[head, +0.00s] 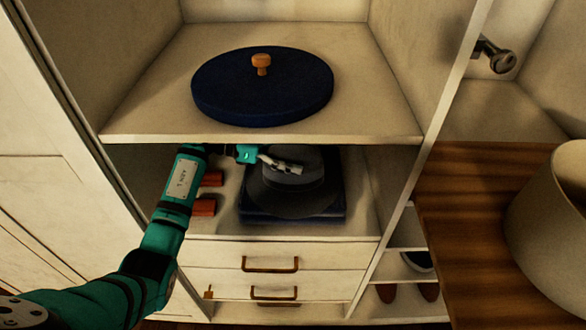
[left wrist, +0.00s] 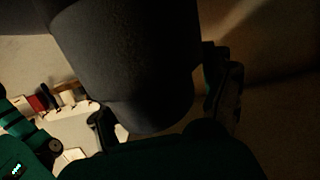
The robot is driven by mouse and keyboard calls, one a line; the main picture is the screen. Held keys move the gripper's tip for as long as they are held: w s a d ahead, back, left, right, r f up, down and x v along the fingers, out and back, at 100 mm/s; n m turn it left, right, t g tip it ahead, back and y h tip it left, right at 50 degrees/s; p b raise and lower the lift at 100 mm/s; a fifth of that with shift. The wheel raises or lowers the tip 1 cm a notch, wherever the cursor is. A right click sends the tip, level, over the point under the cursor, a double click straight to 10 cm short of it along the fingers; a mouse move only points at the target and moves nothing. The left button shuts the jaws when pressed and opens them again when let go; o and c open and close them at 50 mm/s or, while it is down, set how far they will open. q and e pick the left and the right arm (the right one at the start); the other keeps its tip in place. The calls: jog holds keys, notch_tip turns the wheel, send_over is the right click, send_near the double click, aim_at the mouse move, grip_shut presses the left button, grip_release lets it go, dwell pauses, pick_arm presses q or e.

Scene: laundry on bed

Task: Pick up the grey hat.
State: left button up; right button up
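The grey hat (head: 298,201) lies in the open cubby below the upper shelf, on a dark blue flat item (head: 250,213). My left gripper (head: 283,165) reaches into the cubby from the left, with its fingers at the upper part of the hat. In the left wrist view the dark grey hat (left wrist: 130,65) fills the middle, between the two spread fingers. The right finger seems slightly apart from it; contact at the left finger is unclear. My right gripper is not in view.
A dark blue round lid-like object (head: 225,90) with an orange knob sits on the shelf (head: 150,122) above my left forearm. Reddish-brown items (head: 205,207) lie left of the hat. Drawers (head: 215,255) are below. A lampshade (head: 555,225) stands at right.

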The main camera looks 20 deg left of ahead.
pick_arm(q)
jog(key=c, duration=1.1)
